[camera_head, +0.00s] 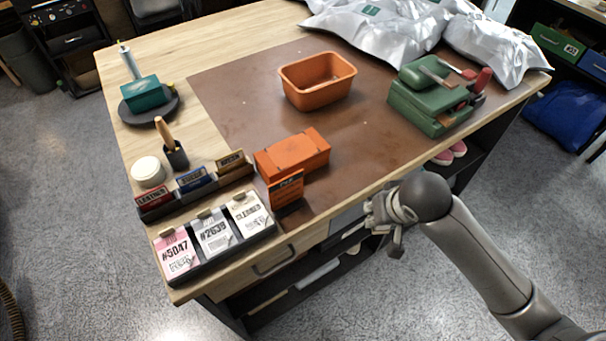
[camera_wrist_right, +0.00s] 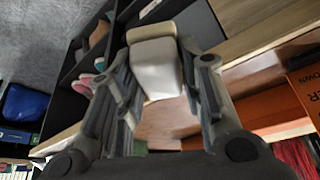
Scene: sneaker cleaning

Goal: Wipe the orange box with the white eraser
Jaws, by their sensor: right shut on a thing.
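The closed orange box (camera_head: 292,153) lies on the brown mat near the front edge of the table. My right gripper (camera_head: 382,213) is in front of the table edge, to the right of the box and apart from it. In the right wrist view my right gripper (camera_wrist_right: 157,95) is shut on the white eraser (camera_wrist_right: 156,68), a pale block between the fingers with a beige end. Orange surfaces of the box (camera_wrist_right: 275,104) show at the right of that view. The eraser is hard to make out in the head view. My left gripper is not in view.
An open orange bin (camera_head: 318,94) stands further back on the mat (camera_head: 225,90). A green case (camera_head: 425,108) with tools is at the right, near silver bags (camera_head: 380,30). Tag holders (camera_head: 215,240) and label boxes (camera_head: 190,182) stand left of the box. The mat's middle is clear.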

